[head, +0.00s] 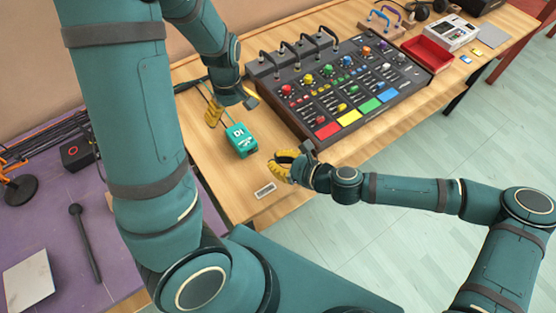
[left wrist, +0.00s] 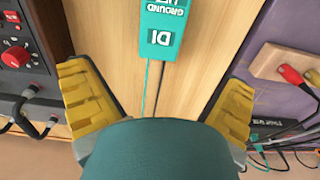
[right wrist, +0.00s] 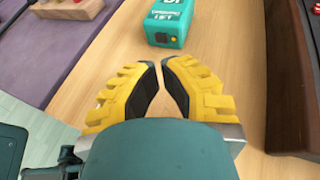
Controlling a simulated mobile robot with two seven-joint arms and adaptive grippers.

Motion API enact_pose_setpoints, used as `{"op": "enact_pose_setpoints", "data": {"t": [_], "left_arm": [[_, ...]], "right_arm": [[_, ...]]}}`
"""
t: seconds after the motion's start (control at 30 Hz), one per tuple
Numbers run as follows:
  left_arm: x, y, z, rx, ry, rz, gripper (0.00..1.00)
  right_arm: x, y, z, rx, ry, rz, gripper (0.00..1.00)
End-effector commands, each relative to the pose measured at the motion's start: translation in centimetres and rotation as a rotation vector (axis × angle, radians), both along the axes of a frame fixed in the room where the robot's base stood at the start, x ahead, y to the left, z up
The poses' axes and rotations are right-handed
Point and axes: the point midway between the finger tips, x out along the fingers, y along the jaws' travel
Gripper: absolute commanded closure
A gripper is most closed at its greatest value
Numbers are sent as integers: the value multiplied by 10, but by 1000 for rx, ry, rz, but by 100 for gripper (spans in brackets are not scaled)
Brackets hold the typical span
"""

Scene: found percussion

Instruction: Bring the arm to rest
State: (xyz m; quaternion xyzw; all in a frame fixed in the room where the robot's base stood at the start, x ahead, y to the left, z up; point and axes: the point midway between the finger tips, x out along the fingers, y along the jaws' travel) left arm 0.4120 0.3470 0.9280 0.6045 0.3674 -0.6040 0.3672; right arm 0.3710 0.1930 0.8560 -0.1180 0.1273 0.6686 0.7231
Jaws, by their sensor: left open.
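My left gripper (head: 212,113) hangs over the wooden table, beyond and left of the teal DI box (head: 241,140). In the left wrist view its yellow fingers (left wrist: 160,75) are wide apart with nothing between them. The DI box (left wrist: 163,25) lies ahead of them with cables running from it. My right gripper (head: 275,168) is over the table, nearer and to the right of the box. In the right wrist view its fingertips (right wrist: 158,62) are close together with a narrow gap and hold nothing. The box (right wrist: 170,22) is ahead, apart from them.
A mixer with coloured pads (head: 340,85) stands right of the grippers. A red tray (head: 428,54) is farther back. A small label plate (head: 265,190) lies near the table's front edge. A purple table (head: 100,205) at left holds a black mallet-like stick (head: 86,245).

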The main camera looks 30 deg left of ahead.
Motion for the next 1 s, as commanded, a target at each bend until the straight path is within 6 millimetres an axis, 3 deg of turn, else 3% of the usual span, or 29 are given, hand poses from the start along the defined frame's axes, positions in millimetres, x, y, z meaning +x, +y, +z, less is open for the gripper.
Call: {"op": "enact_pose_setpoints", "data": {"t": [0.13, 0.53, 0.67, 1.0], "left_arm": [[0, 0, 12, 0, 0, 0, 0], [-1, 0, 22, 0, 1, 1, 0], [0, 0, 46, 0, 1, 1, 0], [-1, 0, 132, 0, 1, 1, 0]], "right_arm": [[0, 0, 0, 0, 0, 0, 100], [0, 0, 7, 0, 0, 0, 100], [0, 0, 31, 0, 0, 0, 100], [0, 0, 116, 0, 0, 0, 100]]}}
